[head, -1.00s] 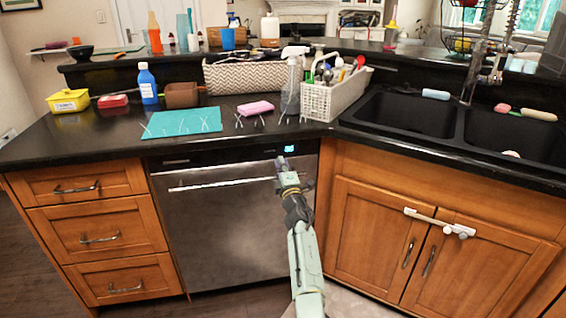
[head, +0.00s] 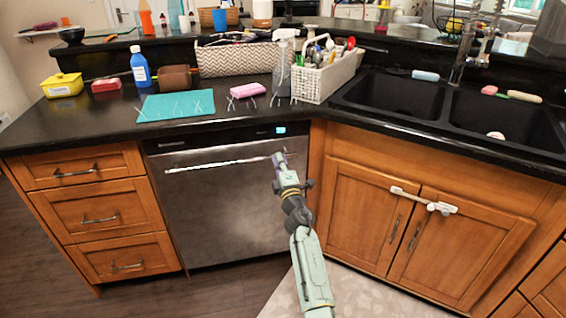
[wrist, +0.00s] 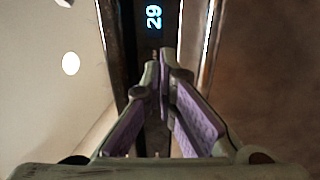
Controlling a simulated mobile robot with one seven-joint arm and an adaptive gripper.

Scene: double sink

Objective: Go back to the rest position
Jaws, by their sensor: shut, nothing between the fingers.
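My gripper (head: 279,158) is in front of the dishwasher (head: 215,205), below the counter edge, pointing towards its upper right part. In the wrist view the two purple-padded fingers of my gripper (wrist: 162,60) meet at the tips, with nothing between them. The dishwasher's lit display (wrist: 153,17) shows just beyond the fingertips in that view. My arm reaches up from the bottom of the head view.
The black counter (head: 100,125) holds a teal mat (head: 176,106), a pink sponge (head: 248,90), a white basket (head: 325,78) of utensils and a spray bottle (head: 281,75). A double sink (head: 395,105) is at right. A white latch (head: 424,201) spans the cabinet doors. Open floor lies below.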

